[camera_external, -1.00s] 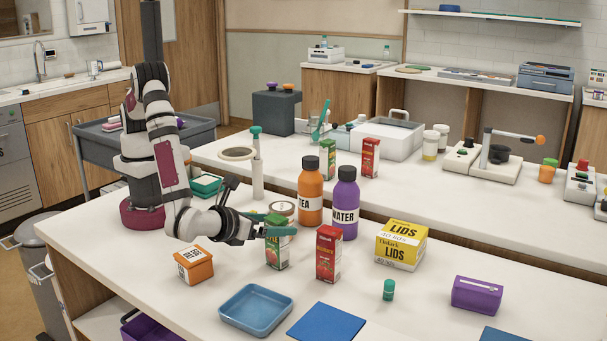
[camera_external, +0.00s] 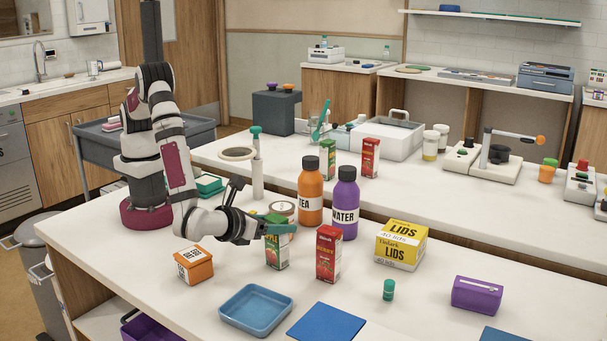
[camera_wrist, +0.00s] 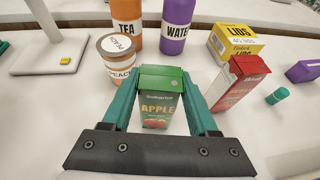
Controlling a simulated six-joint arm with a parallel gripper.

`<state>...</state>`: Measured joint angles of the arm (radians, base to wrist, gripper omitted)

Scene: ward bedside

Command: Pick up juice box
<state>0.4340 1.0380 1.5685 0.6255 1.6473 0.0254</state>
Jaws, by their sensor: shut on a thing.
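A green apple juice box (camera_external: 277,255) stands upright on the white counter, left of a red berry juice box (camera_external: 328,255). In the wrist view the green box (camera_wrist: 160,110) is between my two teal fingers, and the red box (camera_wrist: 238,88) is to the right, clear of them. My gripper (camera_external: 280,230) is shut on the upper part of the green box; it also shows in the wrist view (camera_wrist: 160,80). The external view does not clearly show whether the box's base touches the counter.
The orange tea bottle (camera_external: 311,195), purple water bottle (camera_external: 344,205) and peach tin (camera_wrist: 118,58) stand close behind. An orange carton (camera_external: 194,265) is to the left, a yellow lids box (camera_external: 401,246) to the right. A blue tray (camera_external: 256,328) and blue mat (camera_external: 326,325) lie in front.

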